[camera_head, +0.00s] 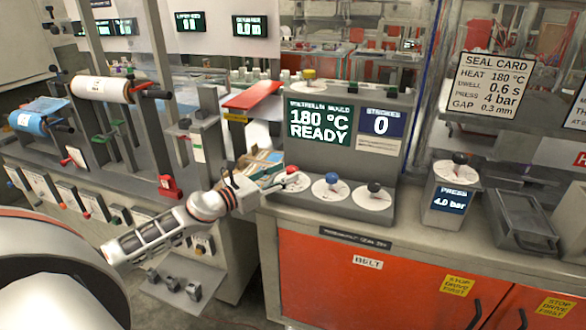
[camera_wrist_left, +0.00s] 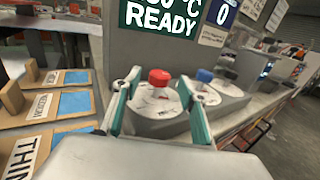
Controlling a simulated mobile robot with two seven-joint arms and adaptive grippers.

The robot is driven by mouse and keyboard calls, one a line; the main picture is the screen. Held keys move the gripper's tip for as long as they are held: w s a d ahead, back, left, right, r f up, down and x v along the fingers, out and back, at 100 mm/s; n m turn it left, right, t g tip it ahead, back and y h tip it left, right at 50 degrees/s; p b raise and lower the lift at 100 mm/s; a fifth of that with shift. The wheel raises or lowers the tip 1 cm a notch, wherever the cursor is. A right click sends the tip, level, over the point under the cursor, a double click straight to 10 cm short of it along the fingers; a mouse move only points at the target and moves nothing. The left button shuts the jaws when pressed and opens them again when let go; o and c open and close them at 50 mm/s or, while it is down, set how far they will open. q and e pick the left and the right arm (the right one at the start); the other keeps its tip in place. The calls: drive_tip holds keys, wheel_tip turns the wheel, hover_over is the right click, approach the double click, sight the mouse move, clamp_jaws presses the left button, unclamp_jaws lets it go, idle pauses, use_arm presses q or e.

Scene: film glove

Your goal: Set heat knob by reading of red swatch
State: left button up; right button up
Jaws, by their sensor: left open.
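The red-capped knob (camera_head: 291,171) stands on a round white dial at the left end of the grey control console. In the left wrist view the red knob (camera_wrist_left: 159,78) shows between the two green-lined fingers. My left gripper (camera_head: 264,183) is open beside the knob's left side in the head view; whether a finger touches it I cannot tell. The green display (camera_head: 320,124) reads 180 °C READY. The seal card (camera_head: 490,86) reads HEAT 180 °C. Cards with blue patches (camera_wrist_left: 75,103) lie at left in the wrist view; I cannot make out a red swatch. My right gripper is out of view.
A blue knob (camera_head: 332,180) and a black knob (camera_head: 374,188) stand close to the right of the red one. The press box (camera_head: 450,196) and a grey tray (camera_head: 522,218) are further right. A strip of bare counter (camera_head: 410,232) runs along the front.

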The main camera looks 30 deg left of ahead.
sight(287, 171)
use_arm(q)
drive_tip(key=shift+x, duration=2)
drive_tip(key=c, duration=1.1)
